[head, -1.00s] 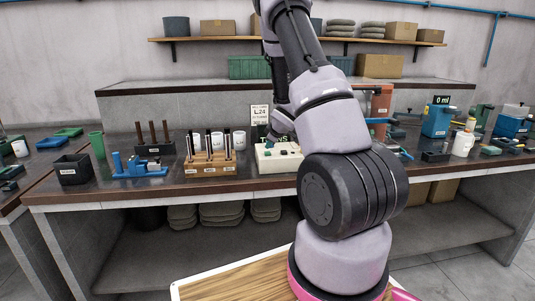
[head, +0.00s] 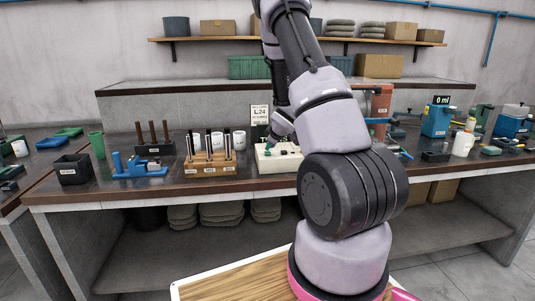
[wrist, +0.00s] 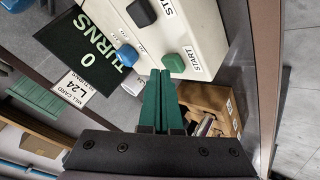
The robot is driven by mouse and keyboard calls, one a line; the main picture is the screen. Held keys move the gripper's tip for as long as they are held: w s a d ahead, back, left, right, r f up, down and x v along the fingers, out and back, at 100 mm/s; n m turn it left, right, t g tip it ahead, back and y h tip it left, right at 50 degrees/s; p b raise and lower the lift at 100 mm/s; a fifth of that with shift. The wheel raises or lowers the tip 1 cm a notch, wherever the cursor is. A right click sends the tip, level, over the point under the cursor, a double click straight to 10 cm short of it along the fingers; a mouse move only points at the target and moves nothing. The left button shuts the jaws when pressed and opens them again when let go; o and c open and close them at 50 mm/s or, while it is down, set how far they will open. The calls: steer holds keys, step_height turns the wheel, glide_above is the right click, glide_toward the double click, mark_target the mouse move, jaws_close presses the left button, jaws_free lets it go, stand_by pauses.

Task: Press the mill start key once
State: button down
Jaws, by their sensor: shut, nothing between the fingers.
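The mill's cream control box (head: 291,164) stands on the bench, partly behind my arm. In the wrist view the box (wrist: 212,35) carries a green START key (wrist: 173,63), a black key (wrist: 141,13) by a partly cut-off "STO" label, and a blue key (wrist: 127,55). A dark display (wrist: 85,48) reads "TURNS 0". My gripper (wrist: 160,74) is shut and empty, its green fingertips close beside the START key. I cannot tell whether they touch it. In the head view my gripper (head: 268,144) is over the box's left part.
A wooden rack (head: 210,168) with upright dark rods stands left of the box, white cups behind it. A mill card (head: 260,114) reading L24 stands behind. A blue device (head: 140,168) and black bin (head: 72,169) are further left.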

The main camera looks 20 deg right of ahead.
mark_target(269, 153)
steer(key=shift+f, duration=0.55)
stand_by(0.4)
steer(key=shift+r, duration=0.95)
steer(key=shift+r, duration=2.55)
